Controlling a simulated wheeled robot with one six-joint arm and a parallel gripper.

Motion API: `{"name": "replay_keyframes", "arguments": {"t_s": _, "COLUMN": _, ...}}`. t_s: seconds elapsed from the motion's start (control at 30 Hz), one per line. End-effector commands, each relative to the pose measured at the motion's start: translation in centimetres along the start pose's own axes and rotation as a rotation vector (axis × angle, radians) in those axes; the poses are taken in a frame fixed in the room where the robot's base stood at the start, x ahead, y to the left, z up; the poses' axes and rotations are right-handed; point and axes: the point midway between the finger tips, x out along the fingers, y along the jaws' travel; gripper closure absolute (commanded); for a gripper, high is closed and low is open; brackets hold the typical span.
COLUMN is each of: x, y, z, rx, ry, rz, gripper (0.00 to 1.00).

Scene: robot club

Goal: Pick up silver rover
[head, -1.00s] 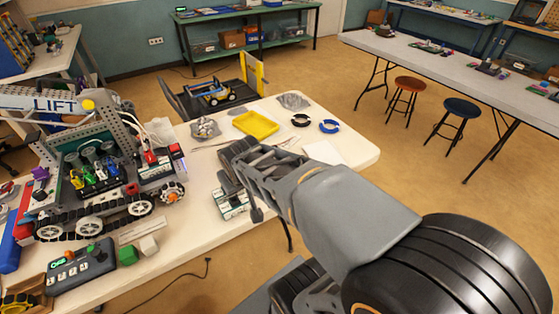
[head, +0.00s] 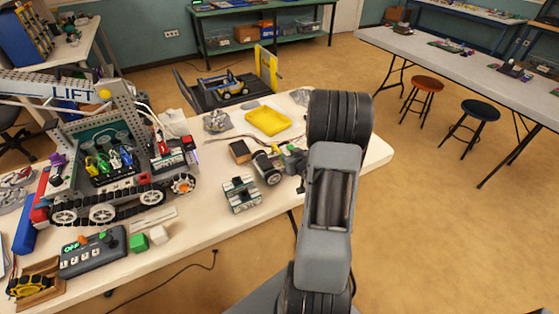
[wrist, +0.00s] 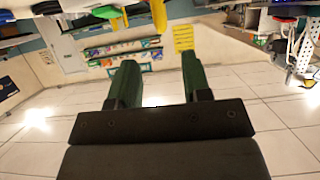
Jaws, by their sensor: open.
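A small silver-grey build with dark parts, which looks like the silver rover (head: 242,195), sits on the white table left of my arm in the head view. Just behind it lies a wheeled piece (head: 268,168) with a dark wheel; I cannot tell whether it is separate. In the wrist view my gripper (wrist: 154,80) shows two dark green fingers set apart with nothing between them. That view appears upside down and looks across the room; I cannot make out the rover in it. In the head view I cannot clearly tell my gripper from the clutter beside my arm.
A large tracked LIFT robot (head: 115,165) stands at the table's left. A control box (head: 92,250) and green and white cubes lie in front of it. A yellow tray (head: 268,120) and a silver crumpled-looking item (head: 217,121) lie farther back. Stools (head: 470,122) stand at right.

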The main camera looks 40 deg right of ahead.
Motion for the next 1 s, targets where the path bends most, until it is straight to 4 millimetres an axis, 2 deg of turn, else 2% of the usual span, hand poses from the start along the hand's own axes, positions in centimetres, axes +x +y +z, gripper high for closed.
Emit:
{"name": "replay_keyframes", "arguments": {"t_s": 0.03, "x": 1.0, "y": -0.1, "z": 0.0, "rx": -0.001, "ry": -0.001, "rz": -0.002, "gripper": 0.56}}
{"name": "replay_keyframes", "arguments": {"t_s": 0.2, "x": 3.6, "y": -0.1, "z": -0.1, "rx": -0.001, "ry": -0.001, "rz": -0.001, "gripper": 0.56}}
{"name": "replay_keyframes", "arguments": {"t_s": 0.53, "x": 5.8, "y": -0.1, "z": -0.1, "rx": -0.001, "ry": -0.001, "rz": 0.0, "gripper": 0.56}}
{"name": "replay_keyframes", "arguments": {"t_s": 0.8, "x": 9.3, "y": -0.3, "z": -0.2, "rx": -0.001, "ry": -0.001, "rz": 0.0, "gripper": 0.56}}
{"name": "replay_keyframes", "arguments": {"t_s": 1.0, "x": 10.3, "y": -0.3, "z": -0.2, "rx": -0.001, "ry": 0.0, "rz": 0.002, "gripper": 0.56}}
